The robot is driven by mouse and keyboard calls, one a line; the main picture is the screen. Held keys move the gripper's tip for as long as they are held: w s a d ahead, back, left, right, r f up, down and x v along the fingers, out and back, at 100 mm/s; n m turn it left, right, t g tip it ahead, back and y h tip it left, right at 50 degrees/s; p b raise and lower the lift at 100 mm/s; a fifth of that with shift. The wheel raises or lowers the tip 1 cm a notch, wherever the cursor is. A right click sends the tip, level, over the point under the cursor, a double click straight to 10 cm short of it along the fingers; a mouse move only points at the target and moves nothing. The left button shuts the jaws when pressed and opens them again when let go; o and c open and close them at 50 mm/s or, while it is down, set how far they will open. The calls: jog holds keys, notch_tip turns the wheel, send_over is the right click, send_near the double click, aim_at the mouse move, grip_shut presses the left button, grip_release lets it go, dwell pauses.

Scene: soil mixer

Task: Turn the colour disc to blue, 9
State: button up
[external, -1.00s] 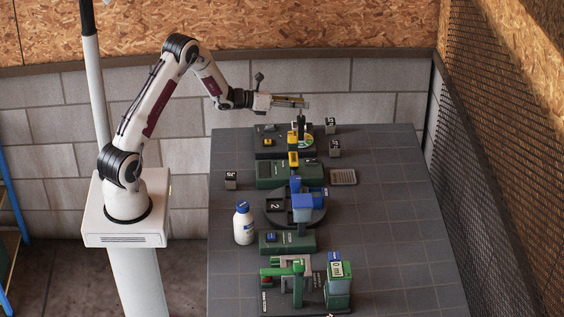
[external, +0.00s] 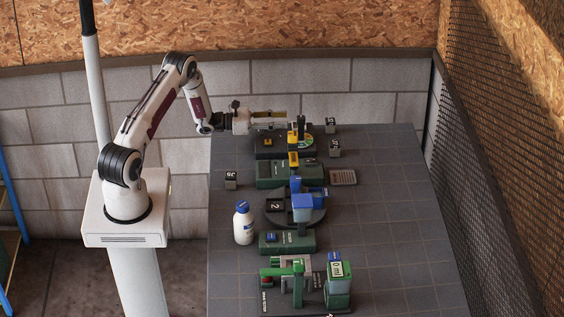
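The colour disc (external: 306,141) lies on the dark station at the far end of the table. Green and pale parts of it show; a yellow block and a dark upright post (external: 301,126) hide the rest. The number or colour it is set to is too small to read. My gripper (external: 286,116) points right, level, above and just left of the post. Its fingers look apart from the disc, but contact with the post cannot be told. The finger gap is too small to judge, and I see nothing held.
Small numbered cubes stand around the station, two on the right (external: 334,148) and one on the left (external: 231,180). Nearer are a green station (external: 270,176), a blue hopper (external: 302,203), a white bottle (external: 243,224) and a green scale (external: 338,287). The table's right side is clear.

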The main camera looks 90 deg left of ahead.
aim_at(299, 122)
jog(key=shift+w, duration=0.15)
jog(key=shift+w, duration=3.75)
grip_shut()
